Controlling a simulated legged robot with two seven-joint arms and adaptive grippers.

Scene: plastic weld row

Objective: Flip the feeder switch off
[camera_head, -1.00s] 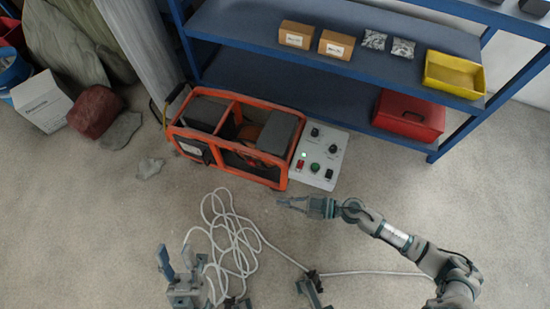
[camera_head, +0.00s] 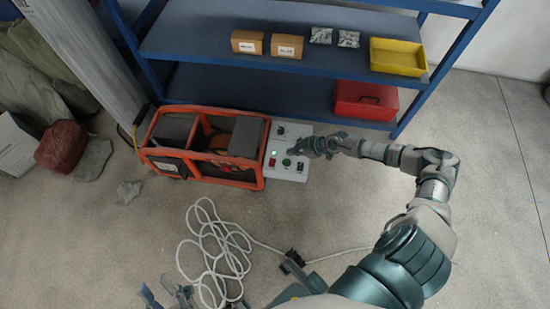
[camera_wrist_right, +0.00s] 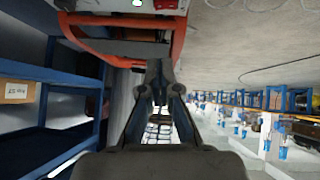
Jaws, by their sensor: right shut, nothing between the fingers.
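The white control panel (camera_head: 287,171) stands at the right end of the orange-framed machine (camera_head: 205,183). It carries a lit green lamp, a red switch (camera_head: 272,162), a green button (camera_head: 286,162) and black controls. I cannot read which one is the feeder switch. My left gripper (camera_head: 160,291) is open and empty at the bottom left.
A blue shelf unit (camera_head: 225,52) stands behind the machine, with boxes, a yellow bin (camera_head: 398,57) and a red case (camera_head: 365,101). A white cable (camera_head: 215,250) lies coiled on the floor. The floor at right is clear.

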